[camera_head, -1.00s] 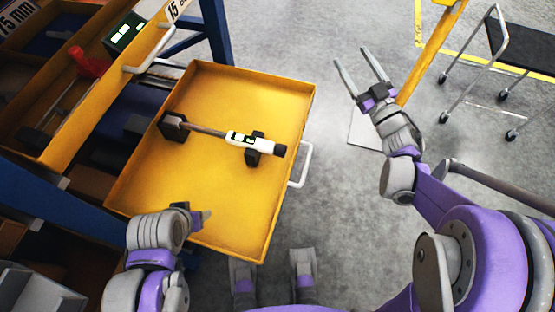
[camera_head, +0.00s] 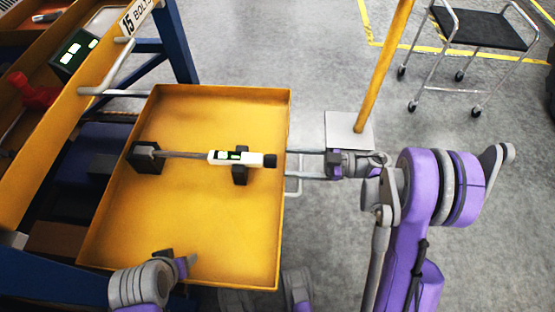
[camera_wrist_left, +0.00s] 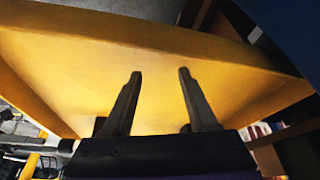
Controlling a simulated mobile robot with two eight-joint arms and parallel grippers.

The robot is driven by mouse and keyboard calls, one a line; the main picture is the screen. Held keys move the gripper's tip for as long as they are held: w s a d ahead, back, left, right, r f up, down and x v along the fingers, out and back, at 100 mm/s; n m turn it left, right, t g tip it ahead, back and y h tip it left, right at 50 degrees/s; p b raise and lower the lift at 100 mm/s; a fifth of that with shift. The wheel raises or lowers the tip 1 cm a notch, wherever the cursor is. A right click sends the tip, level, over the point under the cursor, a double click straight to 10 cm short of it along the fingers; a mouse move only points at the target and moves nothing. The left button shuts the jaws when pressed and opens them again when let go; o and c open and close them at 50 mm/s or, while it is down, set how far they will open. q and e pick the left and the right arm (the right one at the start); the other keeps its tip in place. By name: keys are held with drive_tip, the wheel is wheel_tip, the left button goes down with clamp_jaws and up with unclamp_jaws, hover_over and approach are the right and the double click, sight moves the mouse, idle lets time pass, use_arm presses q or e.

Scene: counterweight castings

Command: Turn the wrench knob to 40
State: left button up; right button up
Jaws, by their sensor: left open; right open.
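A wrench (camera_head: 185,155) with a white body and lit display lies across two black rests (camera_head: 147,158) in a yellow drawer (camera_head: 170,230). Its dark knob (camera_head: 270,160) is at the right end, near the drawer's right wall. My right gripper (camera_head: 289,165) is open and empty, its fingers pointing left at that wall, just right of the knob. The setting on the display is too small to read.
The drawer's handle (camera_head: 296,180) runs by my right fingers. A yellow post on a grey base plate (camera_head: 348,130) stands behind my right wrist. A box with lit displays (camera_head: 73,52) and a red tool (camera_head: 35,92) are at upper left. A cart (camera_head: 480,28) stands far right.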

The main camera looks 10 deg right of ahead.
sight(270, 161)
drive_tip(key=x, duration=0.4)
drive_tip(key=shift+w+a, duration=0.15)
drive_tip(key=shift+a, duration=0.25)
clamp_jaws()
